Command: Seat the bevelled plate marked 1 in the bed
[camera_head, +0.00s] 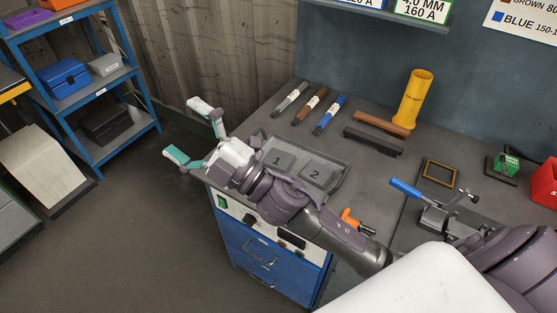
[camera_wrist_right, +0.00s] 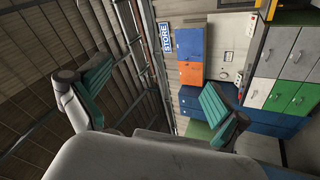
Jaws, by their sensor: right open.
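The plate marked 1 (camera_head: 286,159) lies in a grey tray (camera_head: 343,177) on the workbench, left of the plate marked 2 (camera_head: 316,170). Both look like dark squares; their bevels are too small to tell. My right gripper (camera_head: 183,130) is open and empty, left of the tray and out past the bench edge. Its spread green-padded fingers also show in the right wrist view (camera_wrist_right: 156,78), with nothing between them. A clamp fixture with a blue handle (camera_head: 404,188) stands at the right; I cannot tell whether it holds the bed. My left gripper is out of view.
Several electrodes (camera_head: 322,115), a brush (camera_head: 373,142) and a yellow tube (camera_head: 414,98) lie or stand behind the tray. A brown frame (camera_head: 439,173) and an orange-handled tool (camera_head: 355,220) are on the bench. A blue shelf (camera_head: 82,92) stands far left.

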